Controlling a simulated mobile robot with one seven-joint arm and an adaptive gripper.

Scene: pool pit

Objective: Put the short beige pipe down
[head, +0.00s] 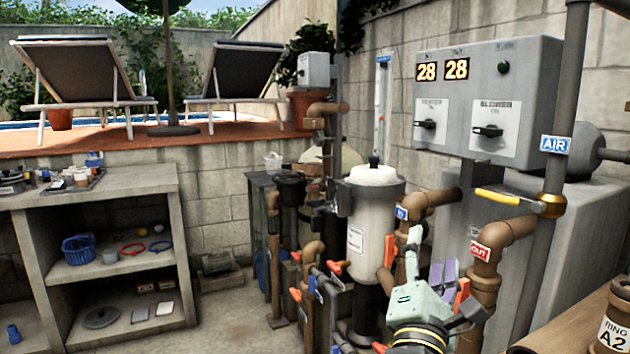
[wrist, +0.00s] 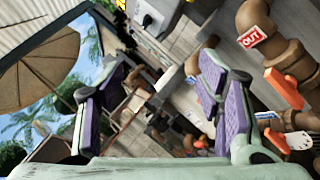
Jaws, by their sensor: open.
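My gripper (head: 432,262) is pale green with purple finger pads, in front of the pipework right of the middle of the head view. In the wrist view my gripper (wrist: 166,85) has its two fingers wide apart, with nothing held between them. I cannot make out a short beige pipe for sure in either view. A brown cylinder labelled RING A2 (head: 615,318) stands at the right edge of the head view, cut off by the frame and apart from my gripper.
A white filter canister (head: 368,228) and brown pipes with orange handles stand close behind my gripper. A grey control box (head: 545,100) hangs above right. A stone shelf unit (head: 135,190) with small items stands left. The floor between is mostly clear.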

